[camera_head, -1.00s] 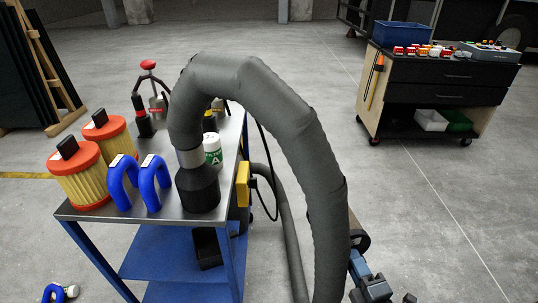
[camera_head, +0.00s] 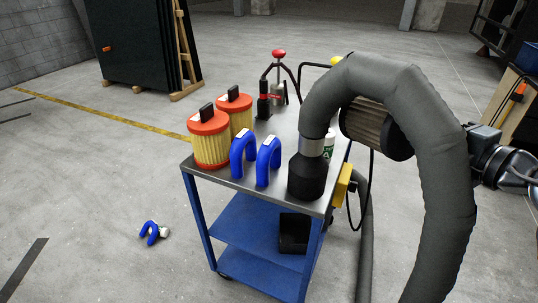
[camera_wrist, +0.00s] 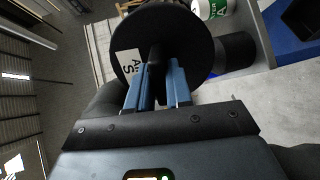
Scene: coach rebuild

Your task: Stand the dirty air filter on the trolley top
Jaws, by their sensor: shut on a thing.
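The dirty air filter (camera_head: 372,128) is a brown pleated cylinder with black end caps. It is tilted on its side in the air, beyond the thick grey hose, near the right edge of the trolley top (camera_head: 215,174). My gripper (camera_wrist: 157,82) is shut on the tab of its black end cap (camera_wrist: 190,38) in the wrist view. A white label shows on that cap. In the head view the hose hides the grip, and my wrist shows right of the hose. The trolley is blue with a metal top.
The grey hose (camera_head: 447,190) arches from a black nozzle (camera_head: 308,175) on the trolley top. Two orange-and-yellow filters (camera_head: 211,145), two blue curved hoses (camera_head: 268,162), a white-green bottle (camera_head: 328,145) and a red-topped tool (camera_head: 278,75) also stand there. A bare strip lies in the middle.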

